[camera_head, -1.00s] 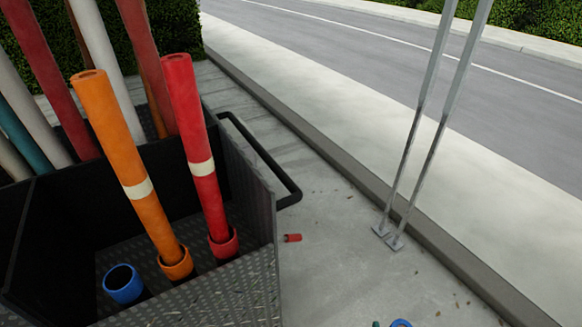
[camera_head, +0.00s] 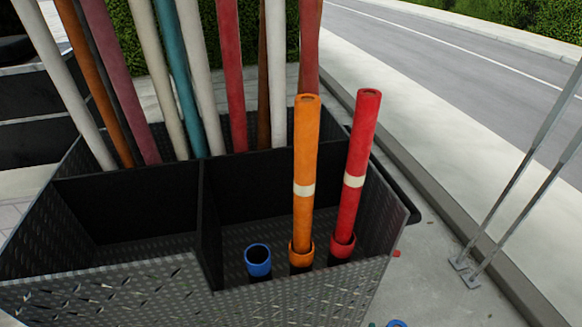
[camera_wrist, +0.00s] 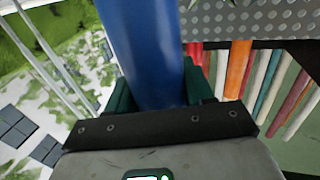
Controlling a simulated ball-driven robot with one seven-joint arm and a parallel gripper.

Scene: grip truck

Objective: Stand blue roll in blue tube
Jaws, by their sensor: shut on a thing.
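The blue tube (camera_head: 258,255) is a short open ring in the front of the metal bin's right compartment. It looks empty. The blue roll (camera_wrist: 145,50) fills the upper middle of the wrist view, between the dark green fingers of my gripper (camera_wrist: 155,92). My gripper is shut on the roll. The roll's ends are out of the wrist view.
An orange roll (camera_head: 305,170) and a red roll (camera_head: 358,165) stand in matching tubes right of the blue tube. A black divider (camera_head: 209,225) splits the bin (camera_head: 110,290). Several long rolls lean behind. Metal poles (camera_head: 520,180) stand on the pavement at right.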

